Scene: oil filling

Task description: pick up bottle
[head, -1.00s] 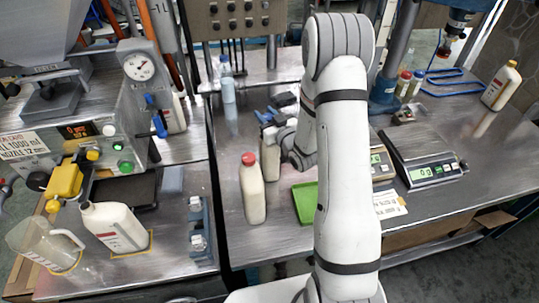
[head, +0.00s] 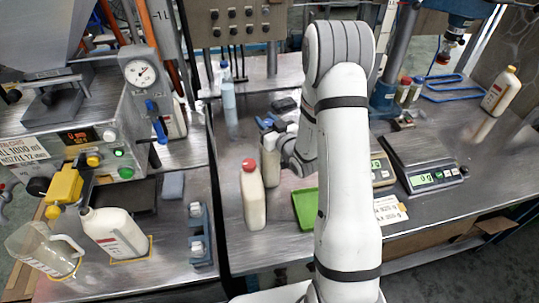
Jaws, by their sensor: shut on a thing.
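A white bottle (head: 271,170) stands upright on the metal bench, partly behind another bottle. My gripper (head: 268,124), with blue fingers, is at the top of this bottle and shut on it. Its cap is hidden by the fingers, and the bottle looks upright, at or very near the bench surface. A second white bottle with a red cap (head: 253,196) stands upright just in front and to the left, apart from my gripper.
A green tray (head: 304,209) lies right of the bottles, partly behind my arm. Digital scales (head: 434,178) stand farther right. A clear blue bottle (head: 228,95) stands at the back. A filling machine with a bottle (head: 113,232) and a jug (head: 45,250) is at left.

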